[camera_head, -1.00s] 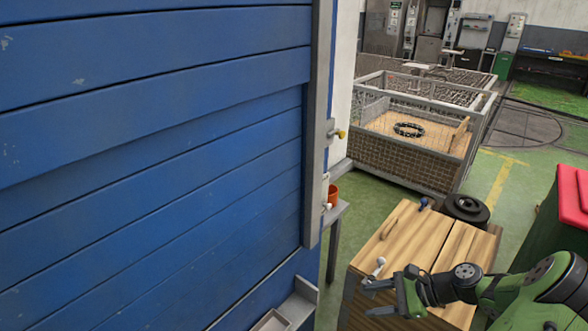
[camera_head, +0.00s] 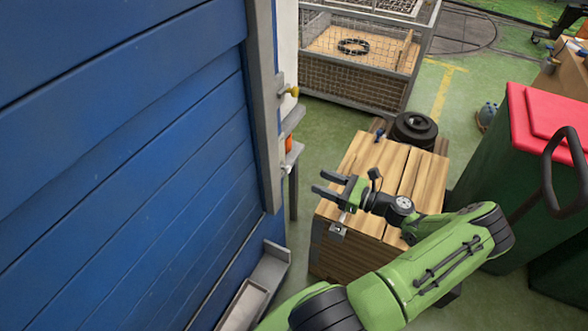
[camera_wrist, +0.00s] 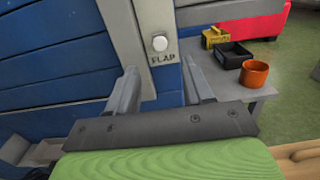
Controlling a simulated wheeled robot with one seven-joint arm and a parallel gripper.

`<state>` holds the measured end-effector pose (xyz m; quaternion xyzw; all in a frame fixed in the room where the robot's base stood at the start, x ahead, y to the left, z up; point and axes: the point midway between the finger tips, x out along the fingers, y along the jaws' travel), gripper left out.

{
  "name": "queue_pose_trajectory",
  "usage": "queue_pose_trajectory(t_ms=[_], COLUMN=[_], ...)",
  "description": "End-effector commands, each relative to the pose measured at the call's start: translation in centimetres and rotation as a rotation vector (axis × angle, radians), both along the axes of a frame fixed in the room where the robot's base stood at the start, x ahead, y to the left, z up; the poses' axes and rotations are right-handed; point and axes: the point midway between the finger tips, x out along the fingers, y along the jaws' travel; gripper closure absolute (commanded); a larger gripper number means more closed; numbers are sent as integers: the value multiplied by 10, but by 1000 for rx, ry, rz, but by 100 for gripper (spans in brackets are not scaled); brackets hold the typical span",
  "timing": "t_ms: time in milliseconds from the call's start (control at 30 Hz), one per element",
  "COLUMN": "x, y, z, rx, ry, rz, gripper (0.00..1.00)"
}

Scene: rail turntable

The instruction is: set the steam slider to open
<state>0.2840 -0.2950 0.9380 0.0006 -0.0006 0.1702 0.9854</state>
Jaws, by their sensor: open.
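No slider marked steam can be made out in either view. In the wrist view a white round knob (camera_wrist: 159,43) sits on a grey post (camera_wrist: 138,22) above the label FLAP. In the head view a yellow knob (camera_head: 293,91) sticks out from the edge of the post (camera_head: 266,120) beside the blue slatted wall. My gripper (camera_head: 318,182) is open and empty, right of the post and above the wooden crate. In the wrist view my gripper (camera_wrist: 165,85) points toward the post, its fingers below the white knob and apart from it.
A grey shelf (camera_wrist: 240,95) holds an orange cup (camera_wrist: 254,73), a black tray (camera_wrist: 232,54) and a yellow box (camera_wrist: 214,37). A wooden crate (camera_head: 385,170), a black wheel (camera_head: 414,130) and a red-lidded green bin (camera_head: 530,125) stand to the right.

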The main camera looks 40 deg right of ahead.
Motion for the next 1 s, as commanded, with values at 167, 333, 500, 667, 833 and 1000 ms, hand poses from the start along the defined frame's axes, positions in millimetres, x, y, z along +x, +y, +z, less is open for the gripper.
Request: queue_pose_trajectory(t_ms=[167, 333, 500, 667, 833, 1000], x=[44, 75, 87, 88, 88, 88], y=[17, 27, 31, 32, 31, 31], z=[0, -1, 0, 0, 0, -1], rx=[1, 0, -2, -2, -2, -2], ry=[0, 1, 2, 2, 2, 2], rz=[6, 2, 0, 0, 0, 0], gripper=[49, 49, 49, 49, 66, 92])
